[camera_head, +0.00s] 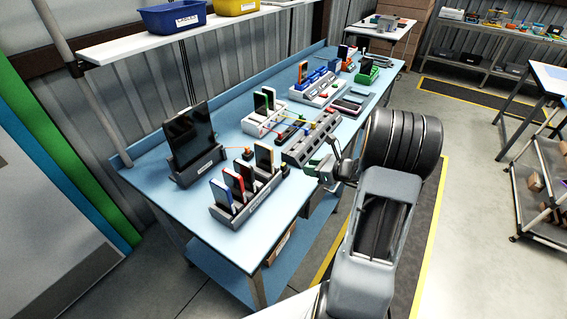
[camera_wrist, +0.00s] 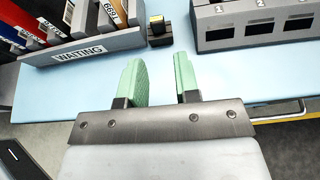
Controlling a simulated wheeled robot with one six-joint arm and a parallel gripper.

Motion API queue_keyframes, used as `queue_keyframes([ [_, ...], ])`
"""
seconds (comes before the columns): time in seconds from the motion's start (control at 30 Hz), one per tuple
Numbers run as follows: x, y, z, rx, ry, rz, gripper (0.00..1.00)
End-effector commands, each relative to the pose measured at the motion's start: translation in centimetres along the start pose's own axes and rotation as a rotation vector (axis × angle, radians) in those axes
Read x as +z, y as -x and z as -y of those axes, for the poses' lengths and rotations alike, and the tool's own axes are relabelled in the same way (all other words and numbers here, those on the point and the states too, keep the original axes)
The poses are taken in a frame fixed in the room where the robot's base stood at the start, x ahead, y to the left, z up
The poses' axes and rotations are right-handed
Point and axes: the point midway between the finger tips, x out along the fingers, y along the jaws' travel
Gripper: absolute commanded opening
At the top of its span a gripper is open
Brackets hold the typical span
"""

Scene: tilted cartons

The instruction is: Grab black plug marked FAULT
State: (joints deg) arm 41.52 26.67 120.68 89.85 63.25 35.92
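I cannot read the word FAULT on anything in either view, so I cannot tell which thing is the plug. A small black block with a yellow top (camera_wrist: 158,32) stands on the blue bench, just beyond my gripper (camera_wrist: 160,72) in the wrist view. A small dark block (camera_head: 285,170) also shows near my gripper (camera_head: 320,168) in the head view. My gripper is open, with its two green fingers apart and nothing between them. It is over the bench's front edge.
A grey rack marked WAITING (camera_wrist: 88,52) holds several upright devices left of the small block. A grey unit with numbered slots (camera_wrist: 215,36) stands to its right. More racks and a large dark tablet (camera_head: 190,137) crowd the blue bench (camera_head: 215,255). A narrow bare strip runs along its front.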

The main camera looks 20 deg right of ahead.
Motion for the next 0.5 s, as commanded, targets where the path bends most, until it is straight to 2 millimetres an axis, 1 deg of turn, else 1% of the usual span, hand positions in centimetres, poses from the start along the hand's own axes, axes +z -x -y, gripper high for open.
queue_keyframes([
  [0.03,0.0,-1.1,-0.2,0.007,0.002,-0.002,0.3],
  [0.1,0.1,-2.3,-0.3,0.01,0.003,-0.002,0.3],
  [0.2,0.1,-3.6,-0.3,0.009,0.005,-0.002,0.3],
  [0.5,0.1,-5.3,-0.3,0.006,0.004,-0.002,0.3],
])
